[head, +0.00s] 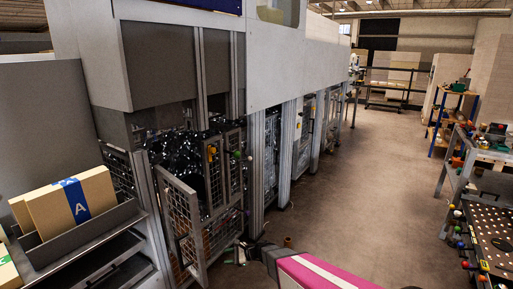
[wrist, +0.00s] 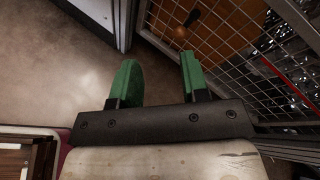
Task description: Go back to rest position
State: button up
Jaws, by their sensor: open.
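My gripper (wrist: 159,66) shows in the wrist view with its two green fingers apart. Nothing is between them, only bare concrete floor beyond. A wire mesh panel (wrist: 222,48) lies close to the right finger in that view; I cannot tell the exact gap. In the head view only a small dark part with a little green shows low at the centre, near the open mesh door (head: 183,222), and the fingers are too small to judge there.
Ream-like boxes, one with a blue "A" band (head: 76,200), stand on a grey shelf (head: 85,236) at left. A grey machine (head: 290,62) with mesh guards runs along the left. Workbenches (head: 486,150) stand at right. The floor (head: 362,185) between is clear.

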jog(key=s+d+r+n+h, duration=0.3)
jog(key=d+r+n+h, duration=0.1)
jog(key=d, duration=0.6)
jog(key=s+d+r+n+h, duration=0.3)
jog(key=d+r+n+h, duration=0.2)
jog(key=d, duration=0.6)
jog(key=s+d+r+n+g+h, duration=0.1)
jog(key=s+d+r+n+h, duration=0.2)
jog(key=d, duration=0.8)
notch_tip(320, 180, up, 3)
jog(key=shift+s+r+n+h, duration=0.1)
jog(key=shift+s+n+h, duration=0.05)
jog(key=shift+n+h, duration=0.7)
jog(key=shift+d, duration=0.1)
